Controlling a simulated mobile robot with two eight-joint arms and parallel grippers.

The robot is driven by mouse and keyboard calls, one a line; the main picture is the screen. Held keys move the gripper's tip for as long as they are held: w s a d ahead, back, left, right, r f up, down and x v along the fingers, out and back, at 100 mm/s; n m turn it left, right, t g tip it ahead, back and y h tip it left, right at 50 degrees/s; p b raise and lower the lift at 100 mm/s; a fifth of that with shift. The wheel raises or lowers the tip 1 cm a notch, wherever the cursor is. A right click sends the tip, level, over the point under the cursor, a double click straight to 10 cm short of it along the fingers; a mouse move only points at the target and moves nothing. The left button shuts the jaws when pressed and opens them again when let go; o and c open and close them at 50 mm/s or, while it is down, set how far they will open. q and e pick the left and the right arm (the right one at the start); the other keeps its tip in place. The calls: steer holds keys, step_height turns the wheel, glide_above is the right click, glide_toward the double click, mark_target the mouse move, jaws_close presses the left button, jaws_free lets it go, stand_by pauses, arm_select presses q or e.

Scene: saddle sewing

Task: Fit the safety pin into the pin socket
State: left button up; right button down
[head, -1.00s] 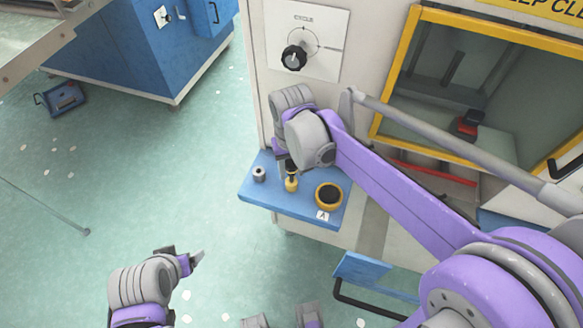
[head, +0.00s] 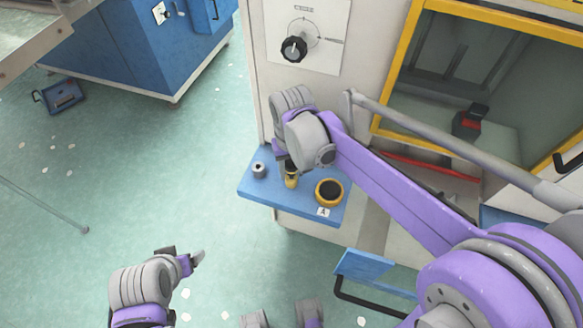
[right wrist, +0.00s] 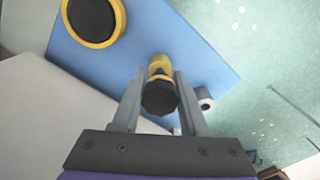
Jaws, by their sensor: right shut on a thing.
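The safety pin, which I take to be the yellow piece with a black knob (right wrist: 160,98), is between the fingers of my right gripper (right wrist: 160,105). Its yellow part also shows in the head view (head: 291,181), over the blue shelf (head: 258,199). My right gripper is shut on the knob. I cannot tell whether the pin's lower end touches the shelf. A yellow ring with a dark round middle (head: 329,192) sits on the shelf to the right, by an "A" label. I cannot tell which part is the pin socket. My left gripper (head: 190,258) is away from the shelf, low on the left.
A small grey hollow cylinder (head: 258,170) stands on the shelf left of the pin. A machine panel with a black dial (head: 293,49) rises behind. A yellow-framed window (head: 395,75) is at the right. The green floor left of the shelf is mostly open.

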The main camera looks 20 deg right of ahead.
mark_target(291, 163)
steer(key=shift+f+b, duration=0.55)
steer(key=shift+f, duration=0.3)
steer(key=shift+c, duration=1.8)
jaws_free()
steer(key=shift+r, duration=0.1)
step_height(291, 163, up, 7)
steer(key=p, duration=0.5)
steer(key=shift+r, duration=0.5)
steer(key=shift+s, duration=0.1)
steer(key=shift+f, duration=0.1)
